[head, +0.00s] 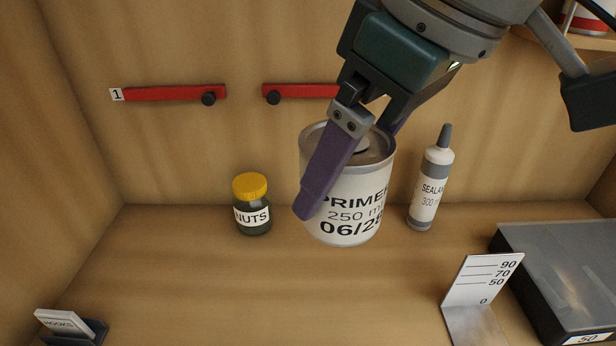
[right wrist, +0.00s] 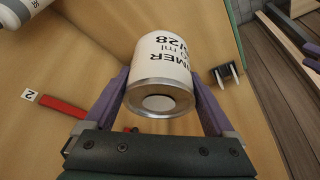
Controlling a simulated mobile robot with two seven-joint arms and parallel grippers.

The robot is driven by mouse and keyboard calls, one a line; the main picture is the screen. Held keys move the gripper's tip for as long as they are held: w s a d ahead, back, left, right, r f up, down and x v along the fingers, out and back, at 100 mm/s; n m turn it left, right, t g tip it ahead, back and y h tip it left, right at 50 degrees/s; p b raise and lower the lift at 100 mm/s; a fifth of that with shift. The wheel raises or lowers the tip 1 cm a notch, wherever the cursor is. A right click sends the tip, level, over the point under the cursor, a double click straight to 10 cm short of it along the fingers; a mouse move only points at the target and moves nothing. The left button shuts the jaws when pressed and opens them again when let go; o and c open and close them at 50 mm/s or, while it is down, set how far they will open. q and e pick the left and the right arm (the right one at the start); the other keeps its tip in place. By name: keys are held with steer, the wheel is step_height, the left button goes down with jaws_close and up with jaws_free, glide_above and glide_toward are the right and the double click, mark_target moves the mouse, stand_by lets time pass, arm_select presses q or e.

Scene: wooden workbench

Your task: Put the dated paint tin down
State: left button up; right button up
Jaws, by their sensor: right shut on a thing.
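The dated paint tin (head: 350,205) is a white can with a grey metal rim, marked PRIMER, 250 ml and a date starting 06/2. My right gripper (head: 348,168) is shut on it from above, one purple finger on each side. The near finger hides part of the label. The tin is roughly upright over the back of the bench. I cannot tell whether its base touches the wood. In the right wrist view the tin (right wrist: 165,65) sits between both fingers, its lid end toward the camera and the date ending in 28. My left gripper is not in view.
A yellow-lidded NUTS jar (head: 252,217) stands left of the tin, a sealant tube (head: 430,190) right. A height gauge (head: 483,281) and dark case (head: 562,260) are at right front. A small card holder (head: 72,328) is front left. Bench (head: 250,285) front is clear.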

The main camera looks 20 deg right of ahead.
steer(key=shift+s+a+f+n+p, duration=0.1)
steer(key=shift+a+f+n+p, duration=0.15)
steer(key=shift+f+n+p, duration=0.05)
steer(key=shift+s+f+n, duration=0.15)
steer(key=shift+f+n, duration=0.25)
steer(key=shift+f, duration=0.3)
steer(key=shift+y, duration=0.3)
step_height(320, 180, down, 16)
steer(key=shift+f+b, duration=0.15)
steer(key=shift+b, duration=0.45)
steer(key=shift+f+b, duration=0.45)
steer(key=shift+f, duration=1.5)
steer(key=shift+f, duration=0.1)
steer(key=o, duration=1.4)
steer(key=shift+f, duration=0.1)
steer(key=shift+c, duration=0.2)
steer(key=shift+o, duration=0.7)
